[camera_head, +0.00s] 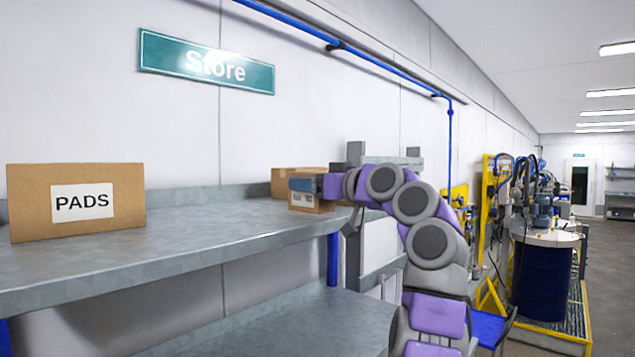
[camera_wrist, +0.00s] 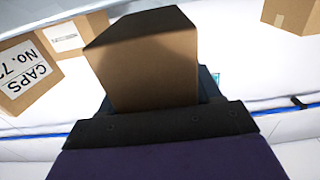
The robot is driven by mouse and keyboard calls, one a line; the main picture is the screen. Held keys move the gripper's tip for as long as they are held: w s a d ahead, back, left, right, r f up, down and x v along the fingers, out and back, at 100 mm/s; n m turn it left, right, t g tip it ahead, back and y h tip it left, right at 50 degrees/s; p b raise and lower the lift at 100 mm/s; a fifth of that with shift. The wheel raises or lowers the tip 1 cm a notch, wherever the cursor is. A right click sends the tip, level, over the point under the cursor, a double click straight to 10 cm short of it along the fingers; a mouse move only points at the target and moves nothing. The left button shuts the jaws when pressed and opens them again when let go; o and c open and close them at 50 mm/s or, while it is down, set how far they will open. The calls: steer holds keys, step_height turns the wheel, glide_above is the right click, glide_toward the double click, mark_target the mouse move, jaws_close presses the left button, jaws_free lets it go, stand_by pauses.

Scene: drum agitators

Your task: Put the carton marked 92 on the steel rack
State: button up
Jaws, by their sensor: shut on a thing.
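My gripper (camera_head: 303,186) is shut on a small brown carton (camera_head: 312,203), at the right end of the upper steel shelf. The carton has a pale label, partly covered and too small to read. In the wrist view the held carton (camera_wrist: 150,68) fills the middle between the fingers, with no number showing. I cannot tell whether its underside touches the shelf. The steel rack (camera_head: 190,232) has an upper and a lower grey shelf along the wall. I cannot read 92 on any carton.
A carton marked PADS (camera_head: 75,228) stands at the shelf's left. Another carton (camera_head: 284,178) shows behind my gripper. The wrist view shows a carton marked CAPS (camera_wrist: 25,90), a labelled carton (camera_wrist: 72,38) and one at top right (camera_wrist: 292,14). The shelf's middle is clear.

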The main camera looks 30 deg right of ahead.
steer(key=shift+w+f+p, duration=0.1)
steer(key=shift+w+p, duration=0.5)
steer(key=shift+w, duration=0.65)
steer(key=shift+p+x, duration=0.35)
steer(key=shift+x, duration=0.45)
steer(key=shift+s+a+f+b, duration=0.1)
steer(key=shift+a+f+b, duration=0.2)
steer(key=shift+f+b, duration=0.2)
steer(key=shift+d, duration=0.1)
steer(key=o, duration=1.3)
steer(key=shift+c, duration=0.2)
steer(key=b+v, duration=0.4)
steer(key=v, duration=1.3)
steer(key=shift+d, duration=0.2)
